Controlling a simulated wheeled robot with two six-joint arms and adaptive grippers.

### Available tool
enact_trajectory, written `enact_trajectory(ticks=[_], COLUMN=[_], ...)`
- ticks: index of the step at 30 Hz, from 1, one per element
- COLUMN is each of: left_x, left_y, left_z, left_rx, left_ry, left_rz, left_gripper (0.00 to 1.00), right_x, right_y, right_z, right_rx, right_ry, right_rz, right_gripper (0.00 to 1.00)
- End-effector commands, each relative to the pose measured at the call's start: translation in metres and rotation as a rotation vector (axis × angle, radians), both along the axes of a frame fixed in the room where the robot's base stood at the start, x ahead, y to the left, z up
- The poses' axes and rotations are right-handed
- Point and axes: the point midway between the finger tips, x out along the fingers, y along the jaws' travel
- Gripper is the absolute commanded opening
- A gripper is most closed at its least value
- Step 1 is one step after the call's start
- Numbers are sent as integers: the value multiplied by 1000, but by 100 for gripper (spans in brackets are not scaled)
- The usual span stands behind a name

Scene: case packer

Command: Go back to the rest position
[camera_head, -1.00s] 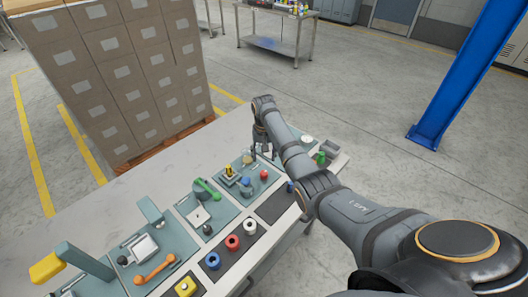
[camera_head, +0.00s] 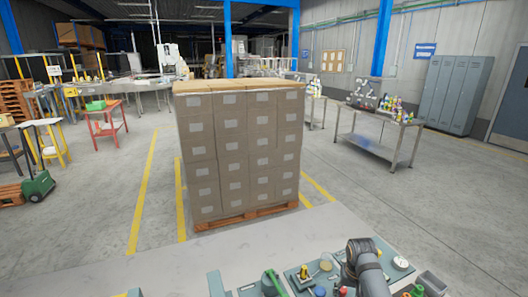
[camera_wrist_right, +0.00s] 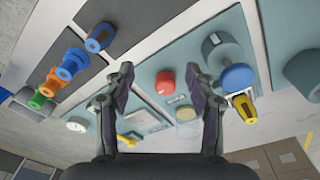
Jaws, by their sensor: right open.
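My right arm (camera_head: 366,266) reaches in from the bottom of the head view, over the panel table's near side; its jaws are hidden there. In the right wrist view my right gripper (camera_wrist_right: 158,75) is open, its two fingers apart with nothing held. A red knob (camera_wrist_right: 165,82) on a teal panel shows beyond and between the fingers. A blue round knob (camera_wrist_right: 237,77) and a yellow part (camera_wrist_right: 245,107) lie right of the fingers. My left gripper is in neither view.
The panel table (camera_head: 225,262) fills the bottom of the head view. A pallet of brown cartons (camera_head: 243,155) stands just beyond it. A steel bench (camera_head: 378,148) is at the right, a red table (camera_head: 104,119) at the left. Open floor lies between.

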Motion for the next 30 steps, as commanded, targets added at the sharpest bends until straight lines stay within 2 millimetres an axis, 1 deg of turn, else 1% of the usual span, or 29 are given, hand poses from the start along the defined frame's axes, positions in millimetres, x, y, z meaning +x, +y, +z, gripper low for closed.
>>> enact_trajectory(ticks=[1,3,6,9,12,18,24,25,27,29,30], left_x=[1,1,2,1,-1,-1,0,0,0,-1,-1], left_y=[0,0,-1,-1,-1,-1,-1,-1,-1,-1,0], left_z=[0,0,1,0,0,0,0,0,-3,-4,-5], left_rx=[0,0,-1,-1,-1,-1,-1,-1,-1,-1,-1], left_ry=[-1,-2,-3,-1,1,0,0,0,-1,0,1], left_rz=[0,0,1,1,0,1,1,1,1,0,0], left_gripper=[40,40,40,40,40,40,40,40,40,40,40], right_x=[-29,-65,-106,-138,-164,-207,-238,-242,-235,-231,-230], right_y=[6,13,22,29,34,43,49,49,47,46,44], right_z=[-15,-24,-25,-21,-13,6,29,30,6,-9,-20], right_rx=[-14,-32,-49,-61,-69,-80,-91,-91,-90,-88,-88], right_ry=[-16,-48,-86,-114,-137,-174,-206,-208,-197,-192,-188], right_rz=[46,111,181,233,274,337,384,390,385,383,382], right_gripper=[56,56,56,56,56,56,56,56,56,56,56])
